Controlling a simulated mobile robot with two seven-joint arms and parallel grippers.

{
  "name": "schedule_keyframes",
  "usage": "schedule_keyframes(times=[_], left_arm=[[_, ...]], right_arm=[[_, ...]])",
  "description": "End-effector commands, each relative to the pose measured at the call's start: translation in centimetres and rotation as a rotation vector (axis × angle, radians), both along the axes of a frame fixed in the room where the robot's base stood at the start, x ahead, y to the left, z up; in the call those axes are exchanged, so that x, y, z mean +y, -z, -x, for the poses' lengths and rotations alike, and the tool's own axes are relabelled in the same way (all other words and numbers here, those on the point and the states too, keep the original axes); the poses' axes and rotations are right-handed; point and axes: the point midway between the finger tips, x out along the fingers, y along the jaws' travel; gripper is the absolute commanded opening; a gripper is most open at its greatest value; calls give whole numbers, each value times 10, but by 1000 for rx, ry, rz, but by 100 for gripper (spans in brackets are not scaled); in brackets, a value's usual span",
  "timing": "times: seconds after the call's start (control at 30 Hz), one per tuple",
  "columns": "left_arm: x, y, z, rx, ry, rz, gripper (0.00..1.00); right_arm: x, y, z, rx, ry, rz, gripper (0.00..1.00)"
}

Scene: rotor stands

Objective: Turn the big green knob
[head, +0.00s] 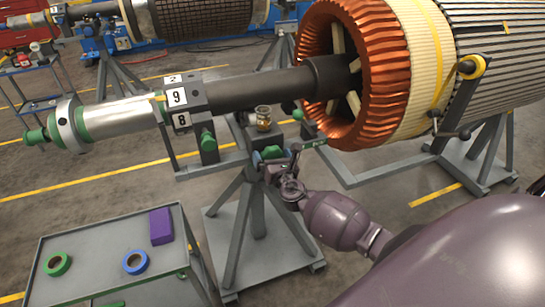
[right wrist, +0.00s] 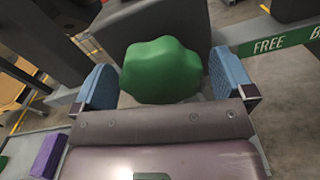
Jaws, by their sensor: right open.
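The big green knob (right wrist: 160,70) has a lobed rim and fills the middle of the right wrist view. In the head view a green part of it (head: 271,152) shows at the stand, partly hidden by my gripper. My right gripper (head: 275,160) is open at the knob. In the right wrist view its two blue-padded fingers (right wrist: 158,82) stand on either side of the knob, with a visible gap on the right. Contact on the left is hard to tell. My left gripper is in neither view.
A green strip marked "FREE" (right wrist: 268,45) lies right of the knob. The rotor shaft (head: 260,88) passes overhead. A grey cart (head: 100,245) holds tape rolls and a purple box (head: 161,226).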

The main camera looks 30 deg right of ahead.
Motion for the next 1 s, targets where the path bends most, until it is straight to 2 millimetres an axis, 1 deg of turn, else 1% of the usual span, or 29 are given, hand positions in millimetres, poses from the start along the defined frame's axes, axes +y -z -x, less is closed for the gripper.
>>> schedule_keyframes(times=[0.17,0.4,0.6,0.7,0.8,1.0], left_arm=[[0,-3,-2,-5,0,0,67],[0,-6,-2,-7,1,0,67],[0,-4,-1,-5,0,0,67],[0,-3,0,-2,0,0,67],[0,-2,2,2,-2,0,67],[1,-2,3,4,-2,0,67]], right_arm=[[4,1,17,2,1,-1,100],[14,1,58,3,0,-1,100],[21,1,87,2,0,-1,100],[23,1,97,2,0,-1,100],[24,1,102,2,0,0,100],[25,1,105,1,1,0,100]])
